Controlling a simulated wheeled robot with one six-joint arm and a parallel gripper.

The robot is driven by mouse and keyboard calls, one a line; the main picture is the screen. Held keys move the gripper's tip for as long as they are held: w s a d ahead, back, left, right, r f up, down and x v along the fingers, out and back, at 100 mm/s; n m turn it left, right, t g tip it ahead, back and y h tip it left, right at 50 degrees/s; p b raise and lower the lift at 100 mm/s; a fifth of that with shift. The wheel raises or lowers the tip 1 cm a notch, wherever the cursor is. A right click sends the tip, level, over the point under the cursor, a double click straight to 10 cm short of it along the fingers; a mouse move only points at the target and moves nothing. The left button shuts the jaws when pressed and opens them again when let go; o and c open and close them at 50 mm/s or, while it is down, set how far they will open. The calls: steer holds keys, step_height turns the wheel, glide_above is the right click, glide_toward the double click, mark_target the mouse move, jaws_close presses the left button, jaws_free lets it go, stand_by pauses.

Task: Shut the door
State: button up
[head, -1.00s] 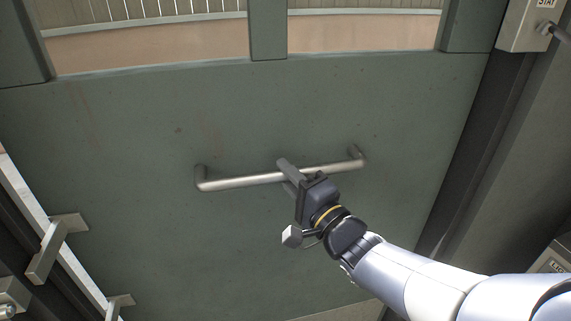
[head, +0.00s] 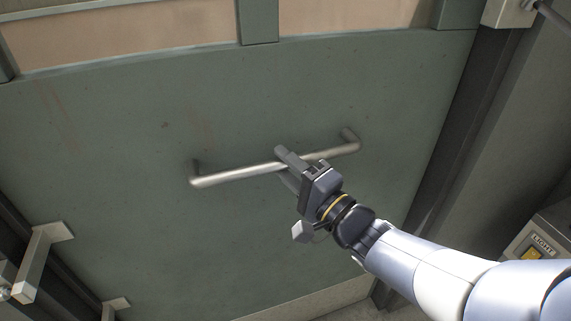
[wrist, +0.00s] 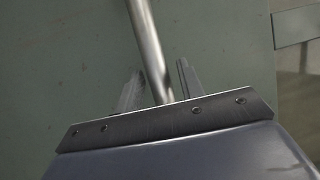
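The door is a grey-green panel (head: 120,150) with window panes along its top, and it fills most of the head view. A silver bar handle (head: 235,174) runs across it, tilted up to the right. The handle also shows in the wrist view (wrist: 148,45), passing between my fingers.
Metal brackets (head: 40,262) stand at the door's left edge by a dark frame. A dark post (head: 455,130) runs down the right side.

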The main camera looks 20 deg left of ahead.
steer(key=shift+o, duration=0.4)
steer(key=v, duration=1)
steer(key=shift+s+d+p, duration=0.2)
steer(key=shift+d+p, duration=0.1)
steer(key=shift+d, duration=0.05)
steer(key=x, duration=1.1)
steer(key=shift+f+b, duration=0.1)
steer(key=shift+b, duration=0.2)
steer(key=shift+w+a, duration=0.1)
steer(key=shift+a, duration=0.05)
